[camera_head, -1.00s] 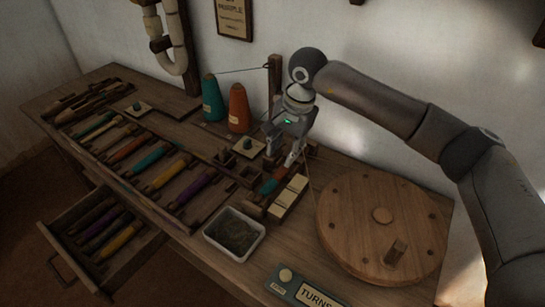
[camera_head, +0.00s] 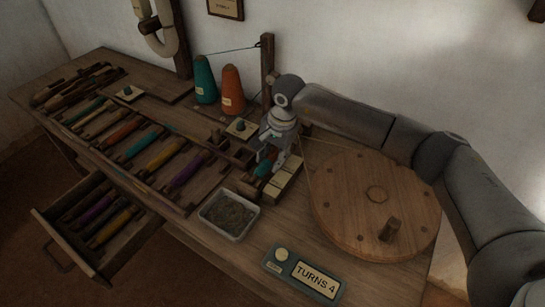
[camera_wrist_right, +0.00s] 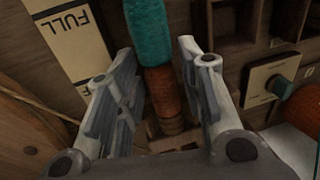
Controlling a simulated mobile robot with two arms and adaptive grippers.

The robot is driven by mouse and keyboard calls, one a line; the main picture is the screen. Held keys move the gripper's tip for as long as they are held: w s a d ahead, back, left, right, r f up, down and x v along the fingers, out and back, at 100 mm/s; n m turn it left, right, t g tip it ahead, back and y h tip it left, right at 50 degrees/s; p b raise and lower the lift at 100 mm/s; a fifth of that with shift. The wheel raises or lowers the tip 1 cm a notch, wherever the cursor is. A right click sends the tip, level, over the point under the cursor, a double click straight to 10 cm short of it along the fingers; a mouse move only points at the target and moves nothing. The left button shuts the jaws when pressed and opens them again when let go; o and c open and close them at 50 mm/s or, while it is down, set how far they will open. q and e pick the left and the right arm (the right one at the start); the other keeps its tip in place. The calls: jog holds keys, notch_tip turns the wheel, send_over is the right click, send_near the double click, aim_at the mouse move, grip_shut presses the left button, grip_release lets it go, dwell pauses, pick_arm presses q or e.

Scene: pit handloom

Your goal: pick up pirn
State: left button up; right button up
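The pirn (camera_wrist_right: 152,35) lies in the right wrist view with a teal wound part and an orange-brown part; its far end is out of frame. In the head view only a little teal of this pirn (camera_head: 263,169) shows below the gripper. My right gripper (camera_head: 268,164) points down over it. In the wrist view the right gripper (camera_wrist_right: 160,95) is open, with one finger on each side of the pirn. A gap shows at the left finger; the right finger is close to the pirn, and I cannot tell if they touch. My left gripper is not in view.
A cream block marked FULL (camera_wrist_right: 70,45) stands close beside the left finger. A metal tray (camera_head: 229,216), a round wooden wheel (camera_head: 350,195) and a TURNS 4 counter (camera_head: 303,276) are nearby. Teal (camera_head: 205,82) and orange (camera_head: 232,92) cones stand behind. An open drawer (camera_head: 72,262) holds coloured pirns.

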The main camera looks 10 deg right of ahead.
grip_shut()
jog(key=shift+r, duration=0.15)
